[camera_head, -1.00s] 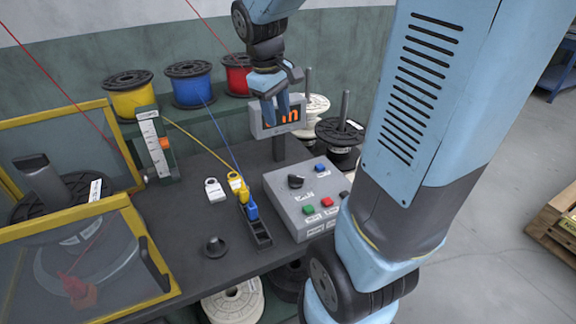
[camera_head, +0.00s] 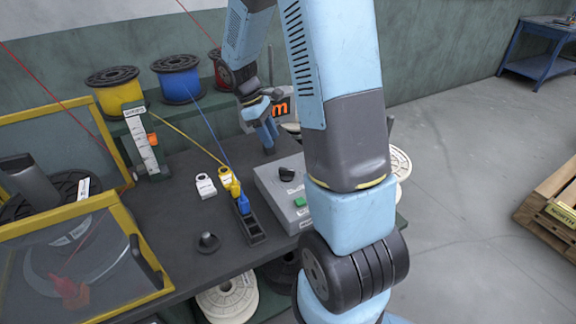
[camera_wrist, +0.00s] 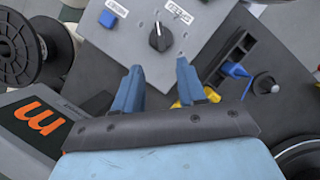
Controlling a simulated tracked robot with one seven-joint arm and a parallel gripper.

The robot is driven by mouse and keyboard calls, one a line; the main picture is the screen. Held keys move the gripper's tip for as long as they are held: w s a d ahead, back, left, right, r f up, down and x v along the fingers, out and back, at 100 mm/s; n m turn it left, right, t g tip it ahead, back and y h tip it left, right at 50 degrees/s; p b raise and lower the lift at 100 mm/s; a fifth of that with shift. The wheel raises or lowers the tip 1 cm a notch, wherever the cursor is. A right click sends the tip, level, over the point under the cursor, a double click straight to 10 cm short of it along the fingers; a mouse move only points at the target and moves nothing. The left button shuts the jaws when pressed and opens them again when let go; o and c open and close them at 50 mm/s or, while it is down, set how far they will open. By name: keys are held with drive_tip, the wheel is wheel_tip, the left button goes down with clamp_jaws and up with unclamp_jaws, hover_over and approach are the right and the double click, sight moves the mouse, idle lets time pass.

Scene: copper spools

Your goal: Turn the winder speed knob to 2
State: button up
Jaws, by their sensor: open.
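The winder speed knob is a black rotary knob (camera_head: 286,173) on the top of a grey control box (camera_head: 268,186). In the wrist view the knob (camera_wrist: 160,38) stands beyond my fingertips, a little above the gap between them, with a white pointer mark facing up in that picture. My gripper (camera_wrist: 157,75) is open and empty, its two blue fingers apart and not touching the knob. In the head view my gripper (camera_head: 268,138) hangs above and behind the box. My arm hides the right part of the box there. The scale figures around the knob are too small to read.
A display with orange characters (camera_wrist: 38,118) stands close beside my gripper. A black holder (camera_head: 252,230) with yellow and blue plugs is left of the box. A small black knob (camera_head: 208,242) and yellow-framed guard (camera_head: 130,235) are further left. Spools (camera_head: 178,80) line the back.

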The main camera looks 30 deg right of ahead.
sight(286, 169)
drive_tip(key=x, duration=1.2)
drive_tip(key=shift+f, duration=0.1)
